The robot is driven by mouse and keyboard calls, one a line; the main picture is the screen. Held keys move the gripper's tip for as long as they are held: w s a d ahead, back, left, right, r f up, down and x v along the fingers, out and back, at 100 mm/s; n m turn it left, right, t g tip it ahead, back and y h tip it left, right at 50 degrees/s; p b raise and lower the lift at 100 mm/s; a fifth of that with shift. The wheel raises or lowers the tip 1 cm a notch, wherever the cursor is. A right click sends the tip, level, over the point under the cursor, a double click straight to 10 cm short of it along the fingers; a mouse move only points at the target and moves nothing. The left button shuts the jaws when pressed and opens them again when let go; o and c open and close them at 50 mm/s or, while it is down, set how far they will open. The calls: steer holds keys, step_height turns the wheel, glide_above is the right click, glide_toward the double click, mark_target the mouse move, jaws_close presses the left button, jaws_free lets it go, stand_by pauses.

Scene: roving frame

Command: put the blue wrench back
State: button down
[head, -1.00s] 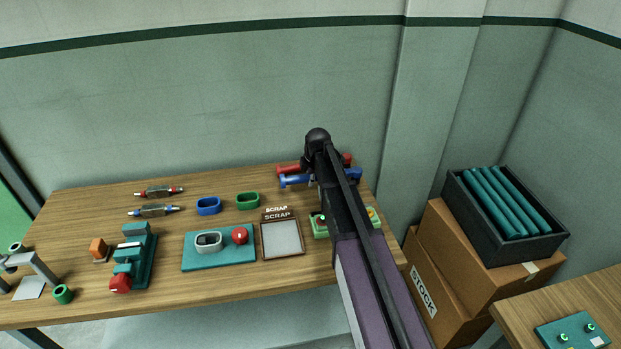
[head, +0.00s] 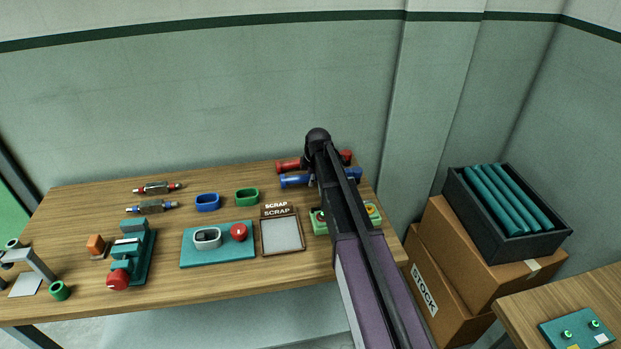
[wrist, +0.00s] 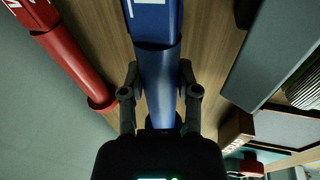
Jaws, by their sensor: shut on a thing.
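The blue wrench (head: 295,181) shows on both sides of my arm in the head view, over the right part of the wooden bench. My arm hides its middle and my gripper there. In the wrist view, my gripper (wrist: 159,80) is shut on the blue handle of the wrench (wrist: 158,55), one finger on each side. A lettered blue part lies beyond the fingers. I cannot tell whether the wrench touches the bench.
A red tool (head: 290,166) lies just behind the blue wrench; it also shows in the wrist view (wrist: 72,60). A green fixture (head: 319,226) and a scrap tray (head: 262,240) are nearer. Stock boxes (head: 452,262) stand right of the bench (head: 215,285).

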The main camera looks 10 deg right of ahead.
steer(key=shift+f, duration=0.1)
stand_by(0.3)
steer(key=shift+c, duration=1.3)
jaws_free()
steer(key=shift+r+p, duration=4)
steer(key=s+m, duration=0.2)
steer(key=s, duration=0.2)
steer(key=s+m, duration=0.3)
steer(key=s, duration=0.2)
steer(key=s+m+g, duration=0.1)
steer(key=s+m, duration=0.2)
steer(key=s, duration=0.2)
steer(key=shift+a+f, duration=0.25)
steer(key=shift+a, duration=0.1)
steer(key=s+m+g, duration=0.2)
steer(key=s+m, duration=0.8)
steer(key=s, duration=0.5)
steer(key=shift+h, duration=0.4)
